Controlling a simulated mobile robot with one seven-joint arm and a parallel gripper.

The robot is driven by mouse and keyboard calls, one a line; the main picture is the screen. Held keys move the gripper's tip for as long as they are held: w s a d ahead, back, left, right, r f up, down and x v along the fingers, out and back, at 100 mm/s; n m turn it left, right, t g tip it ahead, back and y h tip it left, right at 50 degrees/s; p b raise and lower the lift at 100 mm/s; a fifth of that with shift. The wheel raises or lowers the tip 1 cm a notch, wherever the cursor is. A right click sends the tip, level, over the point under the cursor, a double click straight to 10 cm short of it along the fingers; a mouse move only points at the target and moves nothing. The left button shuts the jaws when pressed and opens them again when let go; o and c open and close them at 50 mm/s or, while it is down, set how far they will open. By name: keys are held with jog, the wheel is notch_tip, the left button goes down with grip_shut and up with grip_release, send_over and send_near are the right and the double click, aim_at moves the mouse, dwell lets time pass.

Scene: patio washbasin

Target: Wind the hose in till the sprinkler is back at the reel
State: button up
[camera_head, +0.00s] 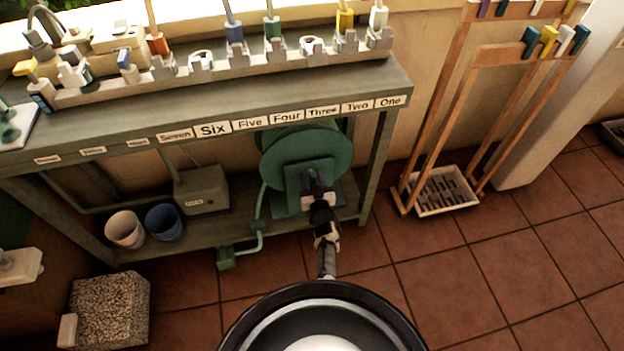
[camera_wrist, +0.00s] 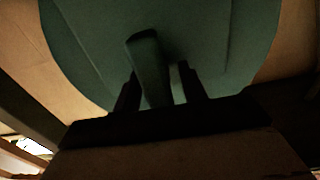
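The green hose reel (camera_head: 290,160) stands on the lower shelf under the washbasin counter. Its round disc faces me and also fills the wrist view (camera_wrist: 215,35). My gripper (camera_head: 318,183) is at the front of the reel. In the wrist view a green handle (camera_wrist: 148,62) sticks out between the two dark fingers of my gripper (camera_wrist: 158,92). I cannot tell whether the fingers press on it. A green pipe or hose (camera_head: 261,212) runs down from the reel's left side to a small green block (camera_head: 226,258) on the floor. I cannot make out a sprinkler for sure.
The counter edge (camera_head: 215,130) with number labels overhangs the reel. A grey box (camera_head: 203,190) and two buckets (camera_head: 125,230) stand left of it. A wooden rack (camera_head: 440,120) with a tray (camera_head: 455,198) stands right. The tiled floor (camera_head: 450,285) at front right is clear.

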jog(key=shift+s, duration=0.1)
jog(key=p+v, duration=0.7)
jog(key=v, duration=0.6)
jog(key=shift+s, duration=0.3)
jog(key=shift+d, duration=0.15)
